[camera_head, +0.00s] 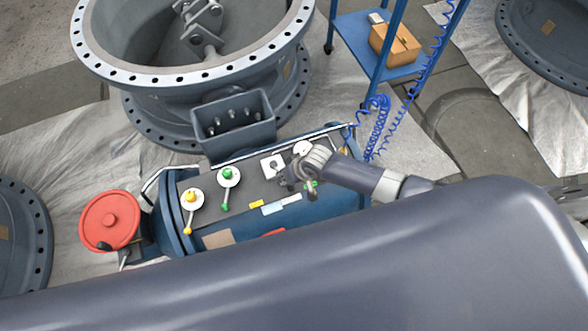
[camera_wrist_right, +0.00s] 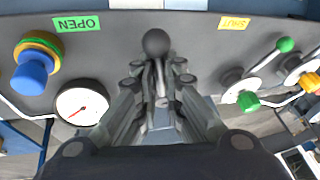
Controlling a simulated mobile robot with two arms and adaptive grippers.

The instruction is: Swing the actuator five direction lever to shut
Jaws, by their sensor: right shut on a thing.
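The direction lever shows in the right wrist view as a black ball knob (camera_wrist_right: 156,42) on a thin metal rod. My right gripper (camera_wrist_right: 158,88) has its fingers closed around the rod below the knob. The knob stands about midway between the green OPEN label (camera_wrist_right: 77,24) on the left and the yellow SHUT label (camera_wrist_right: 234,23) on the right. In the head view my right gripper (camera_head: 286,179) is over the right half of the blue actuator (camera_head: 336,202) and hides most of the lever. The yellow label (camera_head: 256,204) shows left of it. My left gripper is not in view.
A yellow-knobbed lever (camera_head: 190,210) and a green-knobbed lever (camera_head: 227,190) stand left of my gripper. A round gauge (camera_wrist_right: 82,108) and a blue knob (camera_wrist_right: 33,70) are close by. A red handwheel (camera_head: 109,220) is at the actuator's left end. A large flanged valve (camera_head: 200,75) stands behind.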

